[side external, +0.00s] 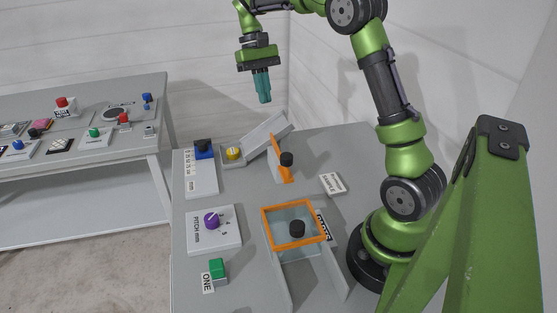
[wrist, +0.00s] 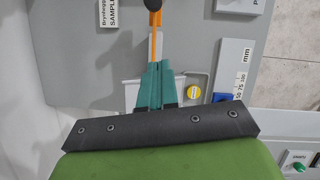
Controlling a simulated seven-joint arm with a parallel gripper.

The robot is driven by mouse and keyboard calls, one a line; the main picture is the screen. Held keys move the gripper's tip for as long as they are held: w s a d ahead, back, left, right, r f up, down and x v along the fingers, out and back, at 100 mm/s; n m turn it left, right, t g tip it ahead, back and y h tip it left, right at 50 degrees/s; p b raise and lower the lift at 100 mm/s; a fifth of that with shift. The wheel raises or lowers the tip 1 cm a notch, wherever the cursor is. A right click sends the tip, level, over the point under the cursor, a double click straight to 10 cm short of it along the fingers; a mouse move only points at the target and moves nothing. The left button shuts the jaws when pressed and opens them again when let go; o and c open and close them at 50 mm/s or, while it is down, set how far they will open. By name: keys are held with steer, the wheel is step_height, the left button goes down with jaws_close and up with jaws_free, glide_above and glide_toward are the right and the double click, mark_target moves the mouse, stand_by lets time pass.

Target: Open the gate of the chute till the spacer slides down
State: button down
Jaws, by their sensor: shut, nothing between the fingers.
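The chute (side external: 268,134) is a pale grey sloped channel at the back of the near table, falling to the left; part of it shows in the wrist view (wrist: 131,92). An orange gate (side external: 275,155) with a black knob (side external: 287,159) stands at its front side; in the wrist view it is a thin orange strip (wrist: 156,45). A yellow round piece (side external: 233,153), perhaps the spacer, lies in the tray at the chute's low end; it also shows in the wrist view (wrist: 195,92). My gripper (side external: 265,101) is shut and empty, above the chute, apart from the gate.
An orange-framed clear lid (side external: 294,225) with a black knob stands in front. A slider panel with a blue block (side external: 204,149), a purple dial (side external: 212,220) and a green button (side external: 217,268) line the left. A label plate (side external: 332,183) lies right. Another table (side external: 90,150) stands left.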

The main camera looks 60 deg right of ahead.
mark_target(284, 156)
steer(key=x, duration=0.3)
steer(key=s+x, duration=0.1)
steer(key=x, duration=0.3)
steer(key=s+a+r+x, duration=0.1)
steer(key=x, duration=0.3)
steer(key=shift+a, duration=0.15)
steer(key=shift+s+a, duration=0.25)
steer(key=shift+s, duration=0.2)
steer(key=shift+s+a+f, duration=0.1)
steer(key=shift+s+a, duration=0.85)
steer(key=shift+s, duration=0.1)
